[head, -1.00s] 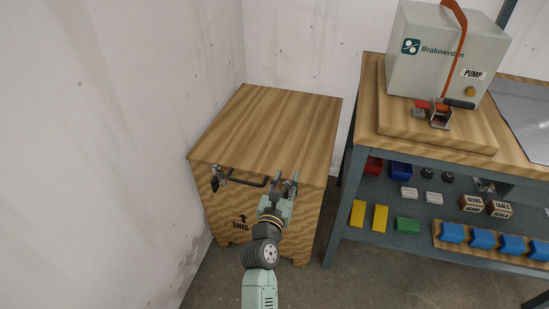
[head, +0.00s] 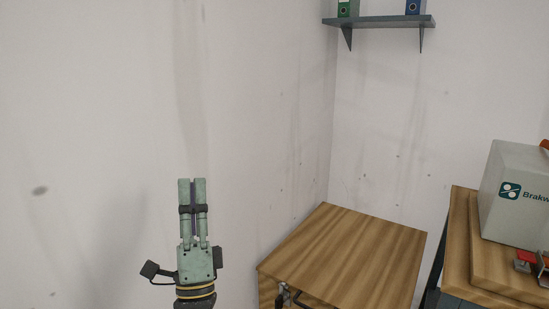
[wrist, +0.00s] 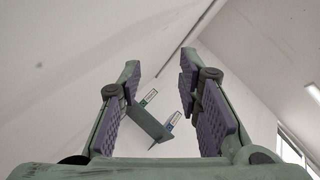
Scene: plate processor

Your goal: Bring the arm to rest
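Past the fingers, the wrist view shows the wall shelf (wrist: 150,122) and the ceiling. In the head view the fingers are seen nearly edge-on, so the gap hardly shows there.
The crate's top is bare, with a dark handle at its front. A workbench (head: 459,230) with a grey pump box (head: 515,195) stands at the right. The wall shelf (head: 380,21) with binders is high up. The space around my gripper looks clear.

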